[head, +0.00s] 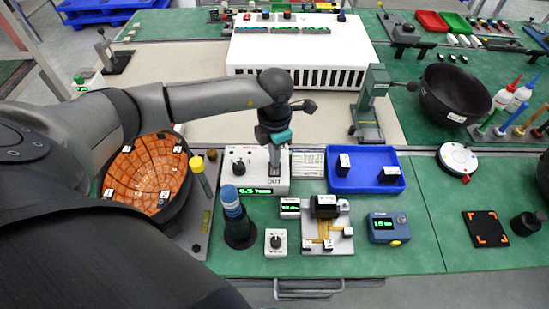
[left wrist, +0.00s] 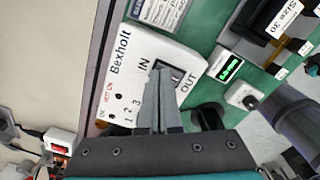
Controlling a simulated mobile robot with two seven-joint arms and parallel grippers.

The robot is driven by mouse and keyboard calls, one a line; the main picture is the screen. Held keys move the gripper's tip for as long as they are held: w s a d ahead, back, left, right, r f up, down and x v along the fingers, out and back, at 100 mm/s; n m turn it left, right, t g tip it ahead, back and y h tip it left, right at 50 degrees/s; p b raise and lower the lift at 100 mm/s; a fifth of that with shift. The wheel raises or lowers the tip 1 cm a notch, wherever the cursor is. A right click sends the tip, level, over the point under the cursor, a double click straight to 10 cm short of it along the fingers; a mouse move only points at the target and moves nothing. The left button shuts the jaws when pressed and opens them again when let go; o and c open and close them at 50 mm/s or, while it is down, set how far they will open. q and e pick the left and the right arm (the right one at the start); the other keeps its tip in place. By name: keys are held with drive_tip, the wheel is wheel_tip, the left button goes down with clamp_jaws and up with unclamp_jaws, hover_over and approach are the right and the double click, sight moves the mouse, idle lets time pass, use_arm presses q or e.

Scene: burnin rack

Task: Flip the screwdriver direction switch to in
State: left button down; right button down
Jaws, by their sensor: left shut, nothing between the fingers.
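The white screwdriver controller box (head: 253,187) stands left of centre in the head view, with a green display on its front. In the left wrist view the box (left wrist: 131,62) carries the name Bexholt and a dark direction switch (left wrist: 177,77) between the printed words IN and OUT. My left gripper (head: 275,171) is shut and empty, pointing down over the right part of the box. In the left wrist view its fingertips (left wrist: 160,72) overlap the switch on its IN side and hide part of it. I cannot tell whether they touch it or which way it is set. My right gripper is not in view.
A blue-topped tool (head: 231,203) stands in front of the box. A blue tray (head: 350,182) lies to the right, and an orange-lined bowl (head: 140,178) to the left. A small white knob unit (head: 275,243) and a fixture (head: 328,222) are nearer.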

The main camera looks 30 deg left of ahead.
use_arm(q)
drive_tip(key=shift+f, duration=0.2)
drive_tip(key=shift+r, duration=0.1)
drive_tip(key=shift+r+p, duration=2.7)
drive_tip(key=shift+r, duration=0.8)
drive_tip(key=shift+f, duration=0.1)
